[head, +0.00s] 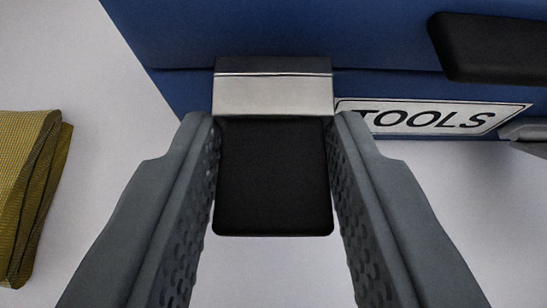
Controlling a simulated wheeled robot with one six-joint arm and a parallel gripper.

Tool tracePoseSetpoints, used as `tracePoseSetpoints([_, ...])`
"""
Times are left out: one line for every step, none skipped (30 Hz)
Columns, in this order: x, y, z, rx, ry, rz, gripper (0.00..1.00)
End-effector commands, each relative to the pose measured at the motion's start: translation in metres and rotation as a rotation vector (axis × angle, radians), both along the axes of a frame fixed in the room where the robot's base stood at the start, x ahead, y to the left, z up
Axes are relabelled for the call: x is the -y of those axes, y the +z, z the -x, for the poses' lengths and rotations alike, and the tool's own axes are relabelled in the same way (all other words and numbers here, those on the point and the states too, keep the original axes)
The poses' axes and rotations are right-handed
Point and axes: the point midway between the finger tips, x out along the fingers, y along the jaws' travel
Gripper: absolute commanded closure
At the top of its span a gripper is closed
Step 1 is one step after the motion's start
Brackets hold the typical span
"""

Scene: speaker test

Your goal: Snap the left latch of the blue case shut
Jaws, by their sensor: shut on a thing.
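The blue case (220,30) fills the top of the head view, with a seam running across its front. Its left latch (273,185) has a silver metal plate at the seam and a black tab that extends down the picture, beyond the case's lower edge. The tab appears swung out from the case front. My gripper (273,122) is shut on the left latch, with one grey finger along each side of the black tab. The fingertips reach up to the silver plate.
A black handle (495,48) juts from the case at upper right. A white TOOLS label (430,118) is right of the latch. Another metal piece (528,132) is cut off at the right edge. A folded olive-yellow cloth (30,190) lies at left on the pale surface, otherwise clear.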

Motion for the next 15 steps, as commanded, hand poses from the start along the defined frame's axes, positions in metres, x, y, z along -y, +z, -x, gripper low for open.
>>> tracePoseSetpoints([0.0001, 0.0001, 0.0002, 0.000, 0.000, 0.000, 0.90])
tracePoseSetpoints([0.0001, 0.0001, 0.0002, 0.000, 0.000, 0.000, 0.90])
tracePoseSetpoints([0.0001, 0.0001, 0.0002, 0.001, 0.000, 0.000, 0.90])
tracePoseSetpoints([0.0001, 0.0001, 0.0002, 0.001, 0.000, 0.000, 0.90])
tracePoseSetpoints([0.0001, 0.0001, 0.0002, 0.001, 0.000, 0.000, 0.90])
tracePoseSetpoints([0.0001, 0.0001, 0.0002, 0.001, 0.000, 0.000, 0.62])
tracePoseSetpoints([0.0001, 0.0001, 0.0002, 0.001, 0.000, 0.000, 0.56])
tracePoseSetpoints([0.0001, 0.0001, 0.0002, 0.001, 0.000, 0.000, 0.51])
tracePoseSetpoints([0.0001, 0.0001, 0.0002, 0.001, 0.000, 0.000, 0.51])
tracePoseSetpoints([0.0001, 0.0001, 0.0002, 0.001, 0.000, 0.000, 0.51])
tracePoseSetpoints([0.0001, 0.0001, 0.0002, 0.001, 0.000, 0.000, 0.51])
tracePoseSetpoints([0.0001, 0.0000, 0.0001, 0.001, 0.000, 0.000, 0.51])
tracePoseSetpoints([0.0001, 0.0000, 0.0001, 0.001, 0.000, -0.001, 0.51])
tracePoseSetpoints([0.0001, 0.0000, 0.0001, 0.001, 0.000, 0.000, 0.51])
tracePoseSetpoints([0.0001, 0.0001, 0.0002, 0.001, 0.000, -0.001, 0.51])
